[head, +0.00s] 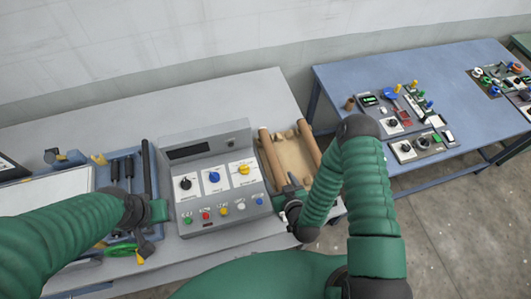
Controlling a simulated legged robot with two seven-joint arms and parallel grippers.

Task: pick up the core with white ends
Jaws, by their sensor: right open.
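A tan tray (292,158) sits right of the control box on the grey bench. A long brown tube-like piece (271,160) runs along its left side, and another (309,145) along its right side. Small brown pieces (285,134) lie at its back. No white ends can be made out on any of them, so I cannot tell which is the core with white ends. My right gripper (289,190) is open at the tray's front left, partly hidden by its own arm. My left gripper (160,210) is beside the control box's left edge; its jaws are unclear.
The grey control box (212,170) with knobs and coloured buttons stands between my grippers. A blue tool tray (122,190) with dark-handled tools is at the left. A blue table (440,80) with small panels stands at the right, beyond a floor gap. The bench's back strip is clear.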

